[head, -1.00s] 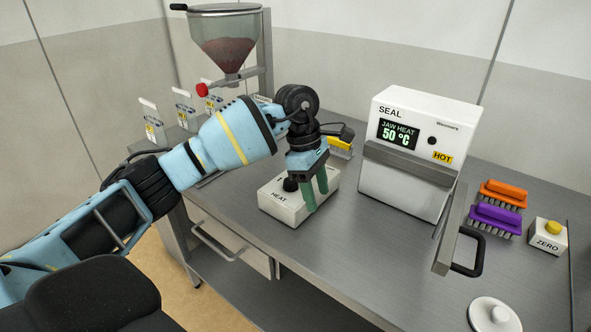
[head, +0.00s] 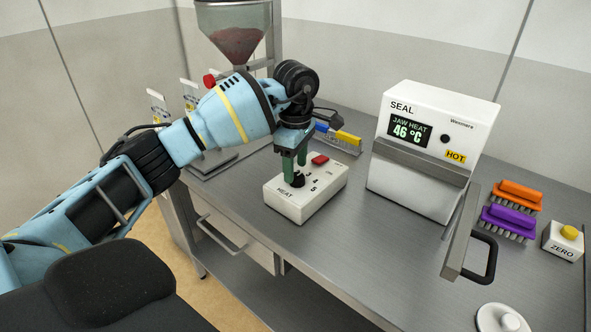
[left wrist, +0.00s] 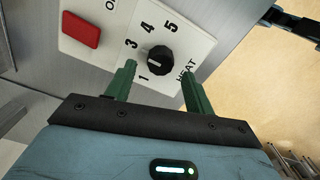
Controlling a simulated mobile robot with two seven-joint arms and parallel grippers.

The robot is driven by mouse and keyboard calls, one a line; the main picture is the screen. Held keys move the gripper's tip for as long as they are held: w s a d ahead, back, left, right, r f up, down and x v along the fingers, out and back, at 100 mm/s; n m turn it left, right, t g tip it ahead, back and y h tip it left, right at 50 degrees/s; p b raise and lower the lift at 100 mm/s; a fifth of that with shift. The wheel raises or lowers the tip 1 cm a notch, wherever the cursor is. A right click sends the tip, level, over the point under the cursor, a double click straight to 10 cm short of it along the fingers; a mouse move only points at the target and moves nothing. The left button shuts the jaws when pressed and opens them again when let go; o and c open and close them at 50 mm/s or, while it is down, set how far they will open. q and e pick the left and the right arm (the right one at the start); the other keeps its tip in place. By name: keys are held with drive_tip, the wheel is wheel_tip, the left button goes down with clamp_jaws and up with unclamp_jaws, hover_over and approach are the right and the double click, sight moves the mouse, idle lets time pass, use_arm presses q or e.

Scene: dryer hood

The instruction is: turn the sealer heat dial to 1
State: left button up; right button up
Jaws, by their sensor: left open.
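The white heat box (head: 306,199) stands on the bench, with its black dial (head: 298,181) near the HEAT label. My left gripper (head: 294,160) is open over the dial, its green fingers pointing down. In the left wrist view the dial (left wrist: 159,60) appears between the two fingertips (left wrist: 159,68), with gaps on both sides. Numbers 1, 3, 4 and 5 show around it; the left finger seems to cover the 2. I cannot clearly tell which number the dial points to. The sealer (head: 424,150) display (head: 409,130) reads JAW HEAT 46 °C. My right gripper is not seen.
A red switch (head: 320,159) is on the heat box. The sealer's black handle (head: 483,260) juts forward. The bench front between heat box and handle is clear.

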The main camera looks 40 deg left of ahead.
use_arm(q)
drive_tip(key=shift+f, duration=1)
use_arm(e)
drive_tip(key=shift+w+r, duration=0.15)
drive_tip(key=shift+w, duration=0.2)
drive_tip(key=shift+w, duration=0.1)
use_arm(q)
drive_tip(key=c, duration=1)
drive_tip(key=shift+o, duration=0.2)
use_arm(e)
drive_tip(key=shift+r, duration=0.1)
